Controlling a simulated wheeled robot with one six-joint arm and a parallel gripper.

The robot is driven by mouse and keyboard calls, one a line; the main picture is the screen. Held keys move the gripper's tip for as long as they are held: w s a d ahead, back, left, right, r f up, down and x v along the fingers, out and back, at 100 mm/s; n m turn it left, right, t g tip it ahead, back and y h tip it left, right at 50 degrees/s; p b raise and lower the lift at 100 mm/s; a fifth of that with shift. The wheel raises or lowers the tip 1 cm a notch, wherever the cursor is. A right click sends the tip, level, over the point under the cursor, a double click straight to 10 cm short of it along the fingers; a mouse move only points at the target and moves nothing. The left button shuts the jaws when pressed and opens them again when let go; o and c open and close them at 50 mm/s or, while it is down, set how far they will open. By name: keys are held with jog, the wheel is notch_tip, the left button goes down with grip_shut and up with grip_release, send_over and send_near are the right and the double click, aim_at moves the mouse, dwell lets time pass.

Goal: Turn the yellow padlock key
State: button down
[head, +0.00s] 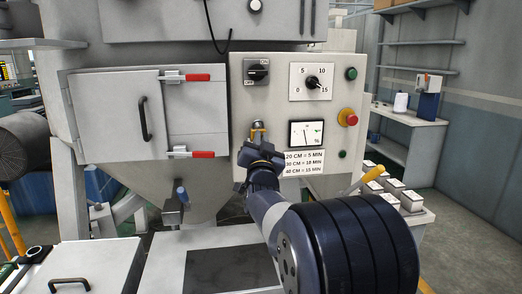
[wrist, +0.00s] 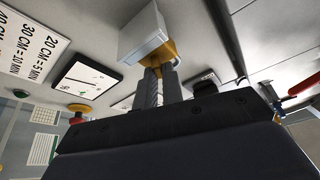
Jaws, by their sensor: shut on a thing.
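The yellow padlock key (head: 258,126) sits on the beige control panel, below the black rotary switch and left of the gauge. In the wrist view its yellow part (wrist: 172,50) shows beside a light grey box-shaped piece (wrist: 145,32). My gripper (head: 260,145) is in front of the panel, just below and over the key. In the wrist view my gripper's two fingers (wrist: 162,74) are close together on the yellow part. The fingers hide part of the key, so its exact angle cannot be told.
The black rotary switch (head: 257,71), black dial (head: 313,83), gauge (head: 306,133) and red emergency button (head: 348,117) are on the same panel. A label (head: 303,162) lies right of my gripper. Red-handled latches (head: 198,77) are on the door at left.

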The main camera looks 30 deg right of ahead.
jog(key=shift+r+m+g+h+p, duration=0.1)
jog(key=shift+m+g+h+p, duration=0.5)
jog(key=shift+m, duration=1.3)
jog(key=shift+f+m+g+h+p, duration=0.15)
jog(key=shift+m+g, duration=0.8)
jog(key=shift+m, duration=0.95)
jog(key=shift+r+m+g+h+p, duration=0.15)
jog(key=shift+m+g+h+p, duration=0.45)
jog(key=shift+m, duration=1.3)
jog(key=c, duration=1.5)
grip_release()
jog(key=shift+g+y, duration=0.25)
jog(key=shift+c, duration=0.2)
jog(key=shift+f, duration=0.2)
